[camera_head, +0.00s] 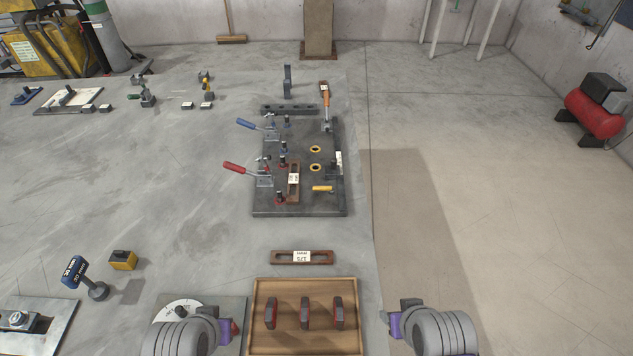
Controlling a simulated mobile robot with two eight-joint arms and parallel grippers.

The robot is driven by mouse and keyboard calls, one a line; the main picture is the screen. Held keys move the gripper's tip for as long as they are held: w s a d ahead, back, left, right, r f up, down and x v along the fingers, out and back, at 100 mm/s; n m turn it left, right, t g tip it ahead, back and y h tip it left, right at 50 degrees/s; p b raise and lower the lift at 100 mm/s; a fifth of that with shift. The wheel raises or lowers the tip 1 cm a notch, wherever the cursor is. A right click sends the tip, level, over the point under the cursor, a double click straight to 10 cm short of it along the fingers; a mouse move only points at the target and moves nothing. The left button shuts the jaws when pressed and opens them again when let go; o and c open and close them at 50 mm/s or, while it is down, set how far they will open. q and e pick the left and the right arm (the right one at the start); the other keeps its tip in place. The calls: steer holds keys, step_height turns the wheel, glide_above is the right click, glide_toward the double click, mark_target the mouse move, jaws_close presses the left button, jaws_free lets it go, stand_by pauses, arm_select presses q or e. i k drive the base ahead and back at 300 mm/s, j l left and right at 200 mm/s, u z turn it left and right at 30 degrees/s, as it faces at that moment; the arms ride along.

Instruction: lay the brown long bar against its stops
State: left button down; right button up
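A brown slotted bar (281,257) with a white label lies crosswise on the table, in front of the dark fixture plate (318,205) and apart from it. A second, shorter-looking brown bar (293,190) with a label lies lengthwise on the plate, near red-based posts at its left. Pins and small posts that look like stops stand on the plate. My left gripper (232,329) is low in the picture, left of the wooden tray. My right gripper (388,319) is to the right of the tray. Both are away from the bars, and their fingers are mostly hidden.
A wooden tray (306,284) with 3 red-and-grey pieces stands at the front. A red-handled clamp (240,169) and a blue-handled clamp (252,125) stick out left of the plate. A yellow block (122,260) stands at left. The table between plate and tray is otherwise clear.

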mark_target(294, 179)
steer(key=k+l+u, duration=0.1)
steer(key=l, duration=0.25)
steer(key=k+l+u, duration=0.1)
steer(key=l, duration=0.2)
steer(key=k+l+u, duration=0.1)
steer(key=l, duration=0.25)
steer(key=i+l+u, duration=0.2)
steer(key=l, duration=0.3)
steer(key=k+l+u, duration=0.2)
steer(key=l, duration=0.3)
steer(key=i+l+u, duration=0.25)
steer(key=i+l, duration=0.2)
steer(key=l, duration=0.2)
steer(key=i+l+u, duration=0.15)
steer(key=i+l, duration=0.15)
steer(key=i, duration=0.25)
steer(key=i+l+u, duration=0.1)
steer(key=i, duration=0.35)
